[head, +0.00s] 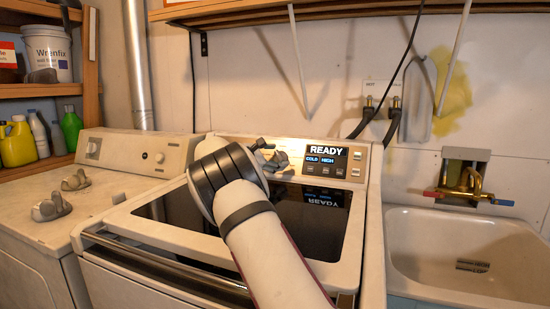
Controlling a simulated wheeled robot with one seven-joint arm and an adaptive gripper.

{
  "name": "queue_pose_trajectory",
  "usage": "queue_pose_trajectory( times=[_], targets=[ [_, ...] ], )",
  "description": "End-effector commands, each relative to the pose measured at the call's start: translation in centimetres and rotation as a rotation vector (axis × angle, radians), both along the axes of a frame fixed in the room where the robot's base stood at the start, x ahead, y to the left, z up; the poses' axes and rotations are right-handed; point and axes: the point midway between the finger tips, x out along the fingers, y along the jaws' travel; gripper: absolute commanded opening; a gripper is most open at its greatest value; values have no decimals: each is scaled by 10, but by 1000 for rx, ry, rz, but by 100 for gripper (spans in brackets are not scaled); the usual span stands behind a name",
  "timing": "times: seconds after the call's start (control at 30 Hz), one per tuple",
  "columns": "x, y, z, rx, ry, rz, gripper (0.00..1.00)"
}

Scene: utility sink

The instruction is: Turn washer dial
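The washer (345,225) stands in the middle, with a dark glass lid. Its control panel (225,143) has a lit display (326,158) reading READY, COLD and HIGH. My white arm reaches up over the lid to the panel, left of the display. My gripper (268,155) is a small grey shape at the panel, mostly hidden behind my wrist. I cannot clearly separate the washer dial from the grey gripper parts there. I cannot tell whether the fingers touch or hold the dial, or how far open they are.
A second white machine (125,150) stands at left, with two grey knob-like pieces (75,180) on top. A sink (465,245) with a brass faucet (470,185) is at right. Shelves with bottles (70,127) are at far left; a wooden shelf (240,10) hangs above.

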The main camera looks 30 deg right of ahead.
Motion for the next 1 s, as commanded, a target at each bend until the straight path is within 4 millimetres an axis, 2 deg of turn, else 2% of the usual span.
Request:
queue_pose_trajectory(
  times=[0.17,0.27,0.7,0.83,1.0],
  targets=[
    [0,2,1,0,0,1,61],
    [-1,11,2,0,0,4,61],
    [-22,90,14,0,1,3,61],
    [-26,106,17,0,0,1,61],
    [-29,114,18,0,0,0,61]
  ],
)
